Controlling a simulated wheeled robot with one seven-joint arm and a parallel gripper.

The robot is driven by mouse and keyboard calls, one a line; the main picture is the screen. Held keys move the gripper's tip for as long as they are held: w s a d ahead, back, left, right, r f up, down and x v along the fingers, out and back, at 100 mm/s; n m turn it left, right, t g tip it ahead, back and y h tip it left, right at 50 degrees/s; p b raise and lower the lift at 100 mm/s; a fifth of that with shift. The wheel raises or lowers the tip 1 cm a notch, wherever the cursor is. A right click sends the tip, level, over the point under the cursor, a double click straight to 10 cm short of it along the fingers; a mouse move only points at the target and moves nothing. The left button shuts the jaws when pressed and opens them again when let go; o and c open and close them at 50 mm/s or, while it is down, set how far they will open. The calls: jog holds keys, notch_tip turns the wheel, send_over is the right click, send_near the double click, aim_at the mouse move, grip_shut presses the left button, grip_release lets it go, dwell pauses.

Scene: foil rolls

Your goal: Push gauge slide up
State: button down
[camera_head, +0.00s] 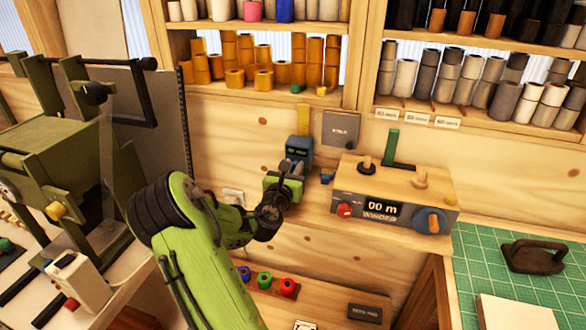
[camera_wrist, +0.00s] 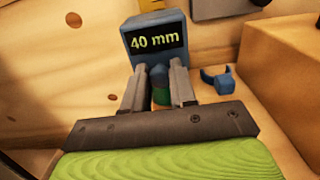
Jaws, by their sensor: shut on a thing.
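The gauge (camera_head: 300,148) is a small blue block standing against the wooden wall panel, with a yellow strip rising above it in the head view. In the wrist view the gauge (camera_wrist: 155,24) fills the top middle, and its dark display reads "40 mm". In the head view my gripper (camera_head: 290,170) covers the lower part of the gauge and hides the slide.
A wooden winder box (camera_head: 395,180) with a "00 m" display, a red button and a blue knob stands close on the right. A small blue hook (camera_head: 327,178) lies between it and the gauge. A green cutting mat (camera_head: 500,258) is at far right. Shelves of rolls are above.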

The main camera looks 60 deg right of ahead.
aim_at(293, 139)
notch_tip(293, 139, up, 9)
jog(key=p, duration=1)
jog(key=shift+r, duration=0.15)
jog(key=c, duration=0.9)
grip_release()
